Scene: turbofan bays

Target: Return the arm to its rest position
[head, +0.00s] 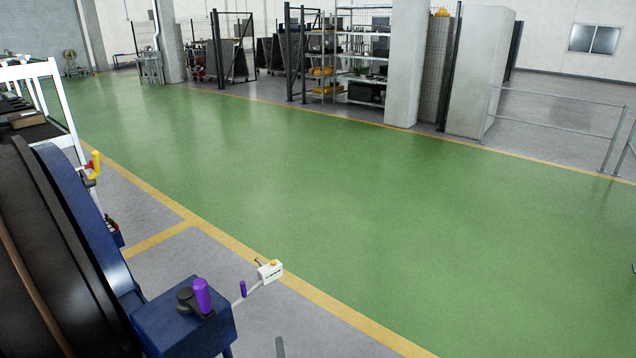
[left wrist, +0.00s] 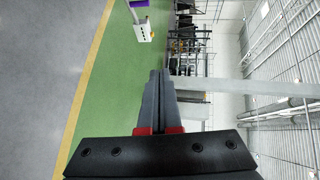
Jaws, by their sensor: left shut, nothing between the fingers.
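My left gripper (left wrist: 159,76) is shut and empty in the left wrist view, its two dark fingers lying together. That box also shows near the top of the left wrist view (left wrist: 144,31). My right gripper is not in view.
A blue stand (head: 185,325) with a purple knob (head: 202,296) is at lower left, beside a large dark round engine part (head: 60,250). A white-framed cart (head: 60,100) stands behind. The green floor (head: 330,200) is clear. Shelves and pillars stand far back.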

